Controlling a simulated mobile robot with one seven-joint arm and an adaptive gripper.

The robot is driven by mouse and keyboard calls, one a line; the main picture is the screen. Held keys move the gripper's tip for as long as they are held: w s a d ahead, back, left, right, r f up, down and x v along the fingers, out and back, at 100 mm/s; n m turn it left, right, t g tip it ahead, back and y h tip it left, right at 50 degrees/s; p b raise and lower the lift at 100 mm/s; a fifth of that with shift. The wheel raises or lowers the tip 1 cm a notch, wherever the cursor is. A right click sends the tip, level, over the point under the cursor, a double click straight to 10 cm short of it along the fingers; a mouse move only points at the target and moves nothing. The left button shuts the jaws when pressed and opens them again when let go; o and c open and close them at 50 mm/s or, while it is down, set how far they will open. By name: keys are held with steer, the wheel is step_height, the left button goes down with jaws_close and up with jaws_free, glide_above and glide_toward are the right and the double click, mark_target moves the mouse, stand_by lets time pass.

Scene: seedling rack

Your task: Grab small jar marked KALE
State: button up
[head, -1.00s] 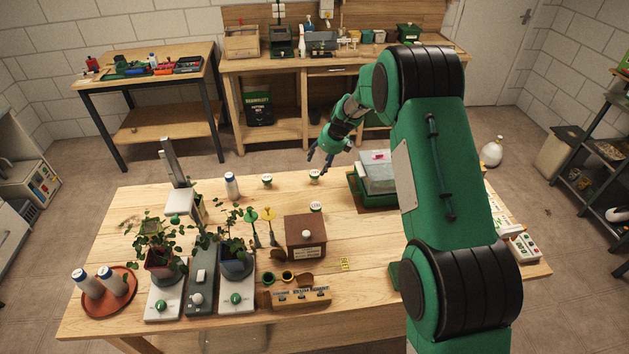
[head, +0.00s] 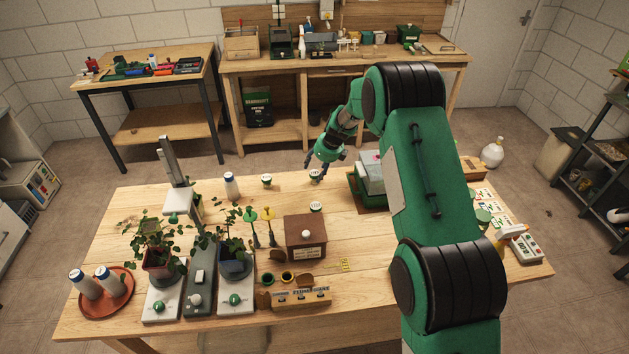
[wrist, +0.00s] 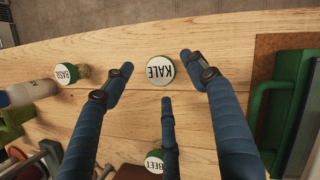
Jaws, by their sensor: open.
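The small jar marked KALE (wrist: 160,70) has a white lid with dark letters and a green rim. It stands upright on the wooden table near its far edge; in the head view it is the jar (head: 315,174) just below my fingers. My gripper (head: 321,162) is open and empty, with its blue fingers pointing down over the jar. In the wrist view the spread fingers of my gripper (wrist: 158,80) frame the KALE lid, with one finger below it. They appear apart from the jar; the exact height gap cannot be told.
A jar marked BASIL (wrist: 67,74) stands to the left and one marked BEET (wrist: 154,162) nearer the front. A green-framed box (head: 368,178) stands close on the right. A white bottle (head: 232,186) is farther left. The table around the KALE jar is clear.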

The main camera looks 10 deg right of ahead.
mark_target(315, 173)
steer(key=shift+b+x, duration=0.4)
steer(key=shift+x, duration=1.5)
steer(key=c, duration=1.2)
